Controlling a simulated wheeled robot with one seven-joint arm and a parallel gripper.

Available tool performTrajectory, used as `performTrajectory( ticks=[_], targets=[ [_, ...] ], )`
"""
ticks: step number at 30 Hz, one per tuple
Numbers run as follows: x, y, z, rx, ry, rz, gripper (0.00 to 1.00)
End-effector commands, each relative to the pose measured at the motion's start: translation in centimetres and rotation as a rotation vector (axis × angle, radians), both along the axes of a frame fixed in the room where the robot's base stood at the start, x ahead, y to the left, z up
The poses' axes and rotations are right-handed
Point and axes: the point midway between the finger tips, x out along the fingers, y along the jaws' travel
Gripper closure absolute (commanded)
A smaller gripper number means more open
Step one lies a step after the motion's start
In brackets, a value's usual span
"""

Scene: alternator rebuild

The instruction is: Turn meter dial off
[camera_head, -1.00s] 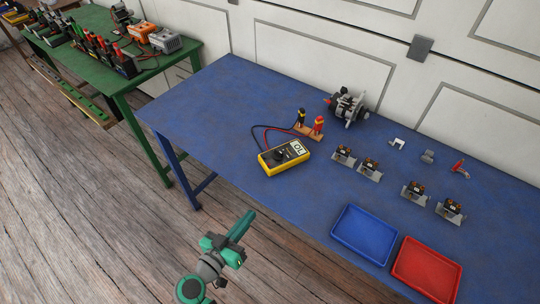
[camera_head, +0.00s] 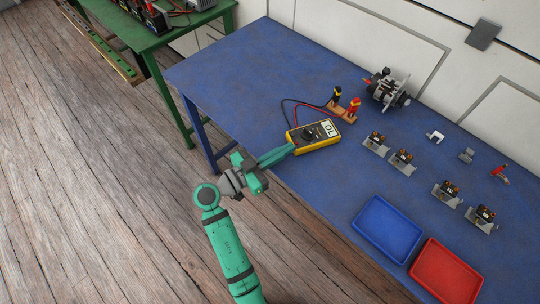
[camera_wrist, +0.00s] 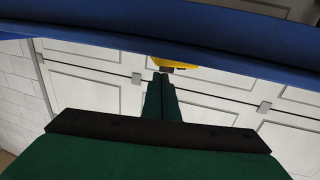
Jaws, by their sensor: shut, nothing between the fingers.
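The yellow multimeter (camera_head: 314,145) lies on the blue table near its left front edge. Its display reads "OL" and its dark round dial (camera_head: 308,133) faces up; the dial's exact setting is too small to tell. My gripper (camera_head: 292,148) is shut and empty, its fingertips close to the meter's left end; I cannot tell whether they touch it. In the wrist view the shut fingers (camera_wrist: 160,78) point at a yellow sliver of the meter (camera_wrist: 175,65) by the table edge; the dial is hidden there.
Red and black leads run from the meter to a wooden probe block (camera_head: 341,113). An alternator (camera_head: 387,90) stands behind. Several small brush parts (camera_head: 401,159) lie to the right. A blue tray (camera_head: 363,232) and a red tray (camera_head: 425,272) sit at the front. The table's left part is clear.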

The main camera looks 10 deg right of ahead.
Motion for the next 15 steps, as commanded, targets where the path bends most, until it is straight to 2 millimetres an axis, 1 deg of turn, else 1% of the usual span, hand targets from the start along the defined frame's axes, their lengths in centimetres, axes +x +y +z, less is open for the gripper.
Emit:
performTrajectory(
  ticks=[1,6,12,15],
  targets=[
    [0.4,-0.8,0.0,-0.001,0.000,0.000,1.00],
    [1.7,-2.9,0.0,-0.001,0.000,0.006,1.00],
    [2.6,-4.5,0.0,0.000,0.001,0.007,1.00],
    [2.7,-4.9,0.0,0.000,0.001,0.008,1.00]
  ],
)
